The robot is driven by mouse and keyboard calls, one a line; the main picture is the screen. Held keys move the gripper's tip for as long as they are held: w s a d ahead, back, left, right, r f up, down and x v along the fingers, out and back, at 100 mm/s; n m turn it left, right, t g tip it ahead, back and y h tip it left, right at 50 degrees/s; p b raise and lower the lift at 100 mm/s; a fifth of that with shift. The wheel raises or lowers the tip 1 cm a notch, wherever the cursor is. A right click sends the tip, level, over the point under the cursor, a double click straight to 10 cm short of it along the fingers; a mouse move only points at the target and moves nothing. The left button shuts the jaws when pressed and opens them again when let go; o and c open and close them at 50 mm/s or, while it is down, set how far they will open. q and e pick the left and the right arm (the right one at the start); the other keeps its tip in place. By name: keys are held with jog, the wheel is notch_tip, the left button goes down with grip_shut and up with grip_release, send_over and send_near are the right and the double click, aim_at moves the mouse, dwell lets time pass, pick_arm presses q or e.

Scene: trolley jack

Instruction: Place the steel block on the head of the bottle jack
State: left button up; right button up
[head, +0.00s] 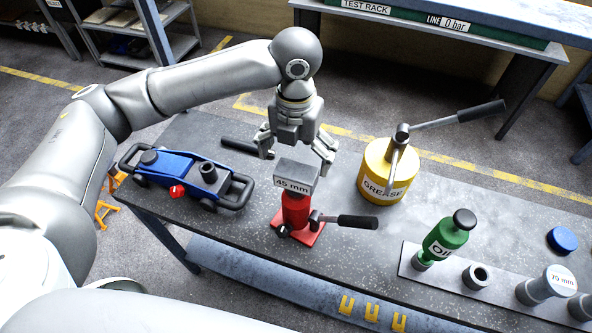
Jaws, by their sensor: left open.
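The steel block (294,178), a grey piece marked "45 mm", rests on top of the red bottle jack (295,210) on the bench. It looks roughly level there. The jack stands upright on its red base, and its black-gripped handle points right. My left gripper (296,151) is open just above and behind the block, with one finger to the left and one to the right. The fingers look clear of the block, though the exact gap is hard to judge. The jack's head is hidden under the block. My right gripper is not in view.
A blue trolley jack (185,175) stands left on the bench (345,262), with a black bar (247,147) behind it. A yellow grease pump (386,172) with a long lever stands right. A green oil can (445,240) and grey cylinders (546,285) stand farther right.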

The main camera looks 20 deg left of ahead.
aim_at(296, 171)
pick_arm(q)
notch_tip(296, 171, up, 6)
jog(key=shift+b, duration=0.4)
dwell(0.3)
